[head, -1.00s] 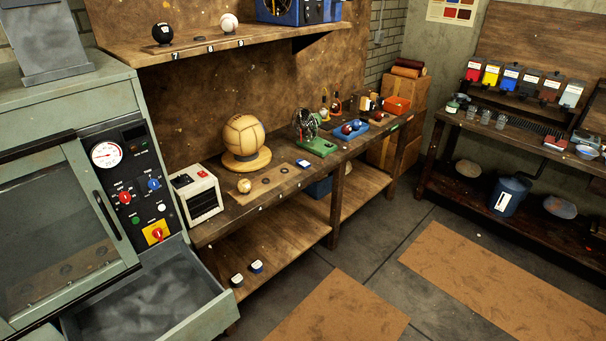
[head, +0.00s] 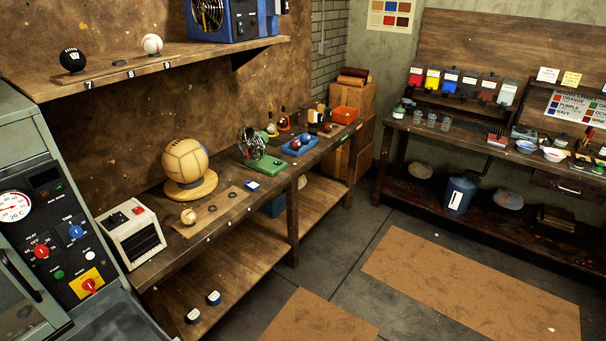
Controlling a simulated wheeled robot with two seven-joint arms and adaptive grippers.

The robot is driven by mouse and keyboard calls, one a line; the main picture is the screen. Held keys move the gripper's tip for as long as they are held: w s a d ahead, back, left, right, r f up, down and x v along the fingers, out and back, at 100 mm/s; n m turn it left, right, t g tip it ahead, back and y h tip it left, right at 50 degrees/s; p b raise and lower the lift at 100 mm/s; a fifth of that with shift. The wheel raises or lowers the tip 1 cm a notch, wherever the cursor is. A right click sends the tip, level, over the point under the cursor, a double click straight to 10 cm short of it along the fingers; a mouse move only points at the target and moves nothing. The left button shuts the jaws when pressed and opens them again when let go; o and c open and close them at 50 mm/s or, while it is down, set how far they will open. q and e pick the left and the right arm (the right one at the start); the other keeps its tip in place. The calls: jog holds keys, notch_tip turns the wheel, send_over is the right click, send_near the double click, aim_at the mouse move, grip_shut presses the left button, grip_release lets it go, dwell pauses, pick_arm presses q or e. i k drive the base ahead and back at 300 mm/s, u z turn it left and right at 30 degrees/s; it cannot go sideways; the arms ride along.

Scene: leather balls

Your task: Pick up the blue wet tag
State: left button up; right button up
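A small flat blue piece with a white face (head: 252,186) lies on the workbench top, right of the large tan ball (head: 186,161) on its round wooden stand. It may be the blue wet tag, but it is too small to read. Two small dark round items with white tops stand on the bench's lower shelf: a blackish one (head: 193,316) and a bluish one (head: 213,298). Neither of my grippers is in view.
The workbench (head: 165,255) also holds a white box with a vent (head: 133,234), a small ball (head: 188,216), a green-based device (head: 260,166) and a blue tray (head: 298,147). A grey machine (head: 35,250) stands at left. Open floor with brown mats (head: 470,285) lies right.

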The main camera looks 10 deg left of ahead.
aim_at(252, 186)
jog(key=z, duration=0.2)
jog(key=i, duration=1.2)
jog(key=u, duration=0.05)
